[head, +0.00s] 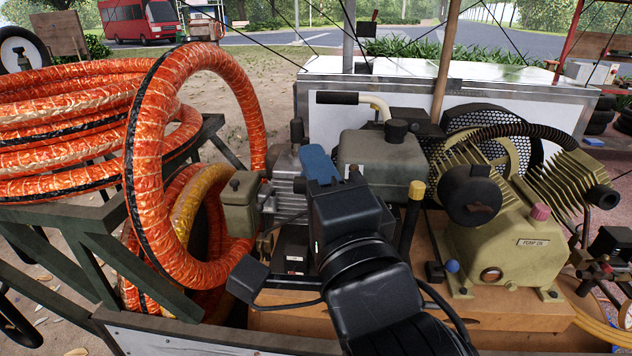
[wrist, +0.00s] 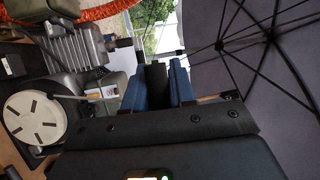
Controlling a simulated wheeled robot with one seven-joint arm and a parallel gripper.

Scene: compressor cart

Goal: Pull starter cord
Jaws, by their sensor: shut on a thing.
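My gripper (head: 320,165) is in the middle of the head view, in front of the engine (head: 290,190); one blue finger shows above its black body. In the wrist view, the blue fingers (wrist: 157,85) are shut on a black piece (wrist: 155,76), which looks like the starter handle. A round white slotted disc (wrist: 35,118), likely the starter cover, is at the left of the wrist view. My gripper hides that part of the engine in the head view.
A large orange hose coil (head: 70,120) with a standing loop is at the left. A compressor pump (head: 510,230) stands at the right on the wooden base (head: 440,300). A tan pole (head: 450,60) rises behind. An umbrella (wrist: 270,100) fills the wrist view's right side.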

